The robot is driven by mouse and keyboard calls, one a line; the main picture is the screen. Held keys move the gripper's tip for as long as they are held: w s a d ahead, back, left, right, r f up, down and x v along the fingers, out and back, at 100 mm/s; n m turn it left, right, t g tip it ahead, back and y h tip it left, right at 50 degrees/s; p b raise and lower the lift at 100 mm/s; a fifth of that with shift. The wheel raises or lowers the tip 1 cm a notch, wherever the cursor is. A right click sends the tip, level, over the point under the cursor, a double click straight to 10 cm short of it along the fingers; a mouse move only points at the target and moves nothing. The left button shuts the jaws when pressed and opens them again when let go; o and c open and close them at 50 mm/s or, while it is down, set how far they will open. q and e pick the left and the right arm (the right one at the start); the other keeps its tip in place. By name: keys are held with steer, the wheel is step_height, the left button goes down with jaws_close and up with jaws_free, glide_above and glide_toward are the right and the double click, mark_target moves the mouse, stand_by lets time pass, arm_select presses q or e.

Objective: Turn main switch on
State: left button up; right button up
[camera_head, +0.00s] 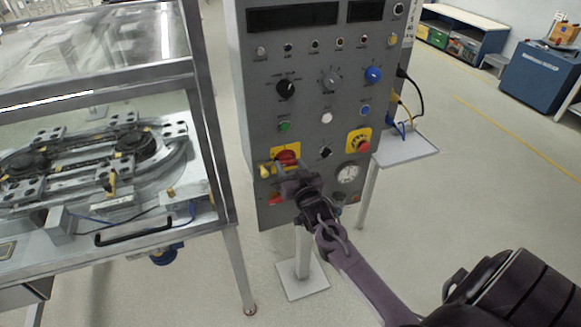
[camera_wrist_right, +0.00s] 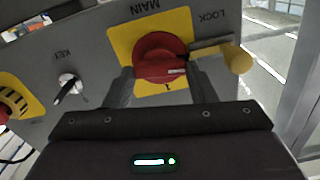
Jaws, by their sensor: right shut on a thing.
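The main switch is a red rotary knob (camera_head: 287,156) on a yellow plate, low on the left of the grey control panel (camera_head: 300,110). In the right wrist view the red knob (camera_wrist_right: 158,57) sits on its yellow plate (camera_wrist_right: 121,42) under the upside-down word MAIN. My right gripper (camera_head: 283,172) is at the panel, its fingers (camera_wrist_right: 160,82) on either side of the knob and shut on it. The gripper hides part of the knob in the head view. My left gripper is not in view.
A yellow padlock-like piece (camera_wrist_right: 237,58) hangs at LOCK beside the knob. A key switch (camera_wrist_right: 68,84) and a red emergency button (camera_head: 363,146) are nearby. A glazed machine (camera_head: 100,160) stands to the left, a small shelf (camera_head: 405,150) to the right.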

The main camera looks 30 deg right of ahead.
steer(key=m, duration=0.3)
steer(key=shift+m, duration=0.4)
steer(key=m+p, duration=0.1)
steer(key=m, duration=0.3)
steer(key=shift+d+m, duration=0.1)
steer(key=shift+m, duration=0.2)
steer(key=m+p, duration=0.1)
steer(key=m, duration=0.3)
steer(key=shift+f, duration=0.1)
steer(key=shift+f+m, duration=0.1)
steer(key=shift+m, duration=1.9)
steer(key=o, duration=1)
steer(key=shift+d, duration=0.1)
steer(key=shift+p, duration=0.3)
